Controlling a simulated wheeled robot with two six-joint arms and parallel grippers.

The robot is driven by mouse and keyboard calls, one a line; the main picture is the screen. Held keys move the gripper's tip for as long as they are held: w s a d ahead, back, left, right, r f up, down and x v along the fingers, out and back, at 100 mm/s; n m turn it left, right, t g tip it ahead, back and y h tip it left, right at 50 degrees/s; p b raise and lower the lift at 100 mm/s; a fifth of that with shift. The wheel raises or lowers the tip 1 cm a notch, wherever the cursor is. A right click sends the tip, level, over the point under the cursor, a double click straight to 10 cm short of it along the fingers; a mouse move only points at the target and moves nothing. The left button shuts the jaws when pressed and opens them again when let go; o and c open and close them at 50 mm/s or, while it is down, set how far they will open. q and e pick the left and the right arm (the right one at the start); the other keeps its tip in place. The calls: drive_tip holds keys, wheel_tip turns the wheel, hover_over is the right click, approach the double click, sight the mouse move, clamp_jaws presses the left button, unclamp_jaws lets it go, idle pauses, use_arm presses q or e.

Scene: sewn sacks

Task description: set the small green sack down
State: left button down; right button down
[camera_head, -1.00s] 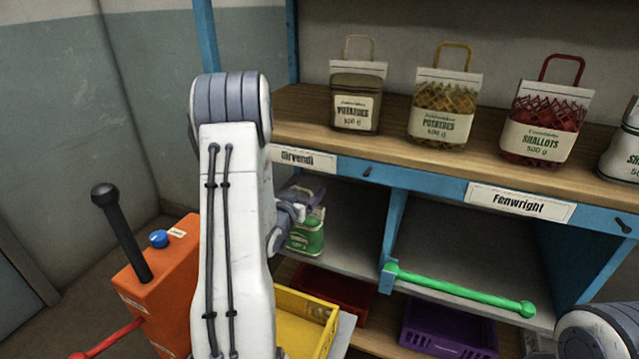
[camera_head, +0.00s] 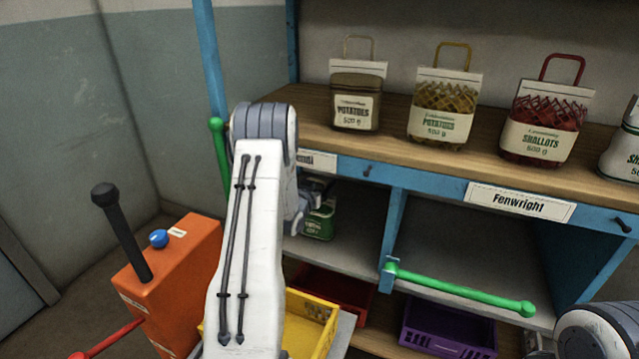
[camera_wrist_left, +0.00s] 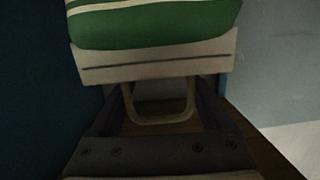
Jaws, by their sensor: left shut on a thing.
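The small green sack (camera_head: 318,224) is in the left open bay below the worktop, partly hidden by my left arm. Its printed front shows, but I cannot tell if its base touches the bay floor. My left gripper (camera_head: 306,203) is just above it, mostly hidden behind my arm. In the left wrist view, the sack's green body (camera_wrist_left: 155,25) and pale top band are close, and its handle loop (camera_wrist_left: 160,118) reaches in between the fingers of my gripper (camera_wrist_left: 160,103), shut on it. My right gripper is out of view.
Several sacks, such as a red shallots sack (camera_head: 545,122), stand on the wooden worktop (camera_head: 480,165). A green bar (camera_head: 460,289) crosses the right bay (camera_head: 470,250), which looks empty. Yellow (camera_head: 312,315) and purple (camera_head: 448,328) crates sit below. An orange control box (camera_head: 175,270) stands left.

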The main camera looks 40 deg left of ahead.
use_arm(q)
drive_tip(key=shift+r, duration=0.15)
unclamp_jaws()
drive_tip(key=shift+f, duration=0.2)
drive_tip(key=shift+r, duration=0.25)
drive_tip(key=v, duration=1.2)
drive_tip(key=shift+f, duration=0.15)
